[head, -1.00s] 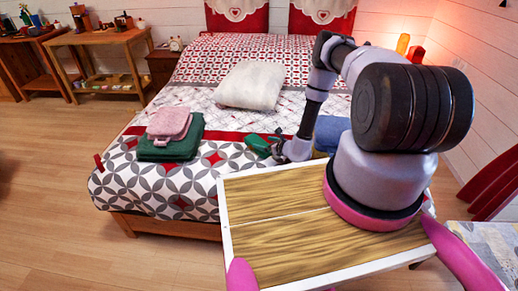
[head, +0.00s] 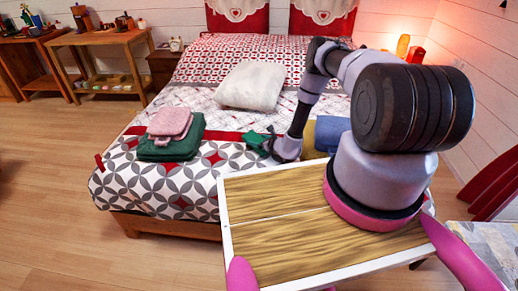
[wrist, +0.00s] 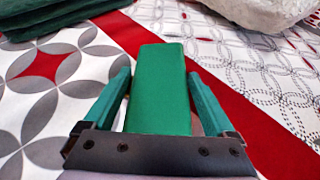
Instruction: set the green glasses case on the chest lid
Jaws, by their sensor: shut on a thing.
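The green glasses case (wrist: 162,62) lies lengthwise between the two teal fingers of my gripper (wrist: 158,78) in the wrist view. The fingers are shut on its sides, and its far end sticks out past the fingertips. In the head view the case (head: 254,140) shows as a small green patch at the end of my gripper (head: 267,143), over the red band of the bed cover. I cannot tell whether it touches the cover. No chest lid can be clearly made out in either view.
The bed (head: 225,185) carries a dark green folded cloth (head: 172,150) with a pink one (head: 168,122) on top, a white pillow (head: 250,86), and blue folded cloth (head: 330,132) right of my gripper. A patterned grey surface (head: 492,243) shows at lower right. Floor at left is clear.

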